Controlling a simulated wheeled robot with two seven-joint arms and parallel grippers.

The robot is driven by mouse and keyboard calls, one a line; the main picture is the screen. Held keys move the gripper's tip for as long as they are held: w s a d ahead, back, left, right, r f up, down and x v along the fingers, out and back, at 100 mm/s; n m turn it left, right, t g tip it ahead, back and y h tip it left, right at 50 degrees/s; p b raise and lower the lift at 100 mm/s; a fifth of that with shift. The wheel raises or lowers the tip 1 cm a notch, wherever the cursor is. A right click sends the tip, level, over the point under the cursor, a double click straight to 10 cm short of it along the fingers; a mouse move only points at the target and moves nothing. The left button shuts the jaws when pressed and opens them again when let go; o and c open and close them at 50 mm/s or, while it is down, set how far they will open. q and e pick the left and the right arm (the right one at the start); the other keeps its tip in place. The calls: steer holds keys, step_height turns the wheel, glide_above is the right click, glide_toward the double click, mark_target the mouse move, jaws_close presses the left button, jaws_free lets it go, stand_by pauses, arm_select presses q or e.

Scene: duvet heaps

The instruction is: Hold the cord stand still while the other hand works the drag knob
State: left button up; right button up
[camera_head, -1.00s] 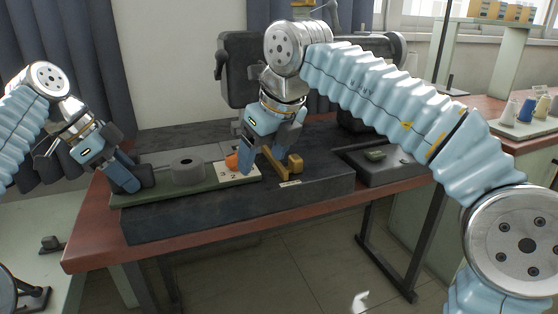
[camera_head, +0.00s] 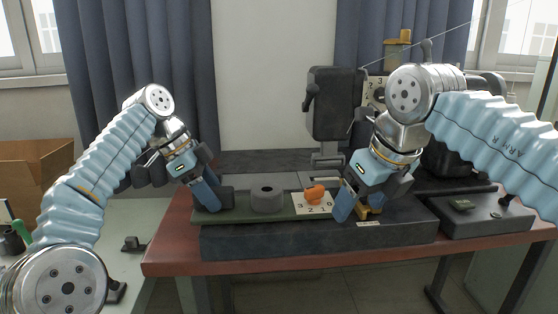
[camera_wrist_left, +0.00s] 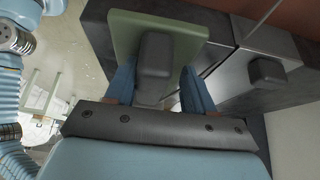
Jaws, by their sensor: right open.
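An orange knob (camera_head: 315,194), apparently the drag knob, sits at the card. My left gripper (camera_head: 208,194) is at the stand's left end. In the left wrist view its blue fingers (camera_wrist_left: 160,90) lie close on both sides of the grey block (camera_wrist_left: 156,52), apparently clasping it. My right gripper (camera_head: 358,206) is open, just right of the orange knob, fingers pointing down, in front of a brass piece (camera_head: 372,212).
The dark block (camera_head: 300,240) rests on a red-brown table (camera_head: 200,268). A grey machine (camera_head: 333,105) stands behind. A cardboard box (camera_head: 35,165) is at the far left. The table's front edge is clear.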

arm_select(q)
steer(key=shift+f, duration=0.5)
steer(key=shift+c, duration=0.7)
steer(key=shift+o, duration=1.9)
steer(key=shift+r+p, duration=1.7)
steer(key=shift+r, duration=1.15)
